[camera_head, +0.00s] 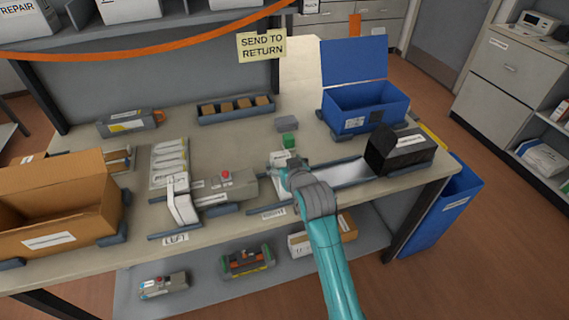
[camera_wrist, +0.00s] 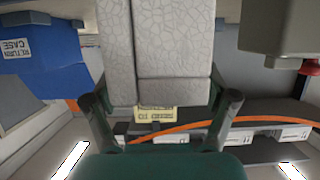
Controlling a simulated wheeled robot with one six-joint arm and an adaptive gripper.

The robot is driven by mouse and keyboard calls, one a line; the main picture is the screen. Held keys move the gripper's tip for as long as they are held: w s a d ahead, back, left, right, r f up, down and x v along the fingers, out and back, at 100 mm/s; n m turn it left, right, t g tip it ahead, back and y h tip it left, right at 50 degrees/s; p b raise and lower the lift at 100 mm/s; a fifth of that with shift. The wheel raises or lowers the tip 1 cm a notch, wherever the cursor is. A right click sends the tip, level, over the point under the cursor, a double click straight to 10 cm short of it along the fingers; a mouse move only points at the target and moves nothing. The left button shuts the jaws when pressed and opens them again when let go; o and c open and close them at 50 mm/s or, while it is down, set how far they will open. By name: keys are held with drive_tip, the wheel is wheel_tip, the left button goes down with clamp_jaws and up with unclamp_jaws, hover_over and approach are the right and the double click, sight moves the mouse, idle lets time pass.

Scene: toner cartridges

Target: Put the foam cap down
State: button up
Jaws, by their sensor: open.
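My gripper (camera_head: 282,168) is over the middle of the bench, near the RIGHT label. In the wrist view a pale foam block with a cracked texture, seemingly the foam cap (camera_wrist: 175,45), fills the space between my open fingers (camera_wrist: 160,108). A finger stands on each side of it; I cannot tell whether they touch it. In the head view a small white piece (camera_head: 279,157) shows just beyond my gripper, largely hidden by it. Another white foam cap (camera_head: 182,202) stands at the LEFT rail. A grey cartridge with a red knob (camera_head: 230,185) lies between them.
An open cardboard box (camera_head: 60,205) is at the left. A blue lidded case (camera_head: 365,103) and a black box (camera_head: 402,150) are at the right. The front edge has little free room.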

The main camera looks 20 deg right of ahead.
drive_tip(key=v, duration=1.2)
drive_tip(key=shift+f, duration=0.1)
drive_tip(key=s+f, duration=0.6)
drive_tip(key=s, duration=0.5)
drive_tip(key=s+f, duration=0.7)
drive_tip(key=s, duration=0.3)
drive_tip(key=s+r, duration=0.2)
drive_tip(key=s, duration=0.8)
drive_tip(key=s+r+t, duration=0.1)
drive_tip(key=s+r, duration=0.1)
drive_tip(key=s, duration=0.9)
drive_tip(key=shift+s+r, duration=0.15)
drive_tip(key=shift+s, duration=0.15)
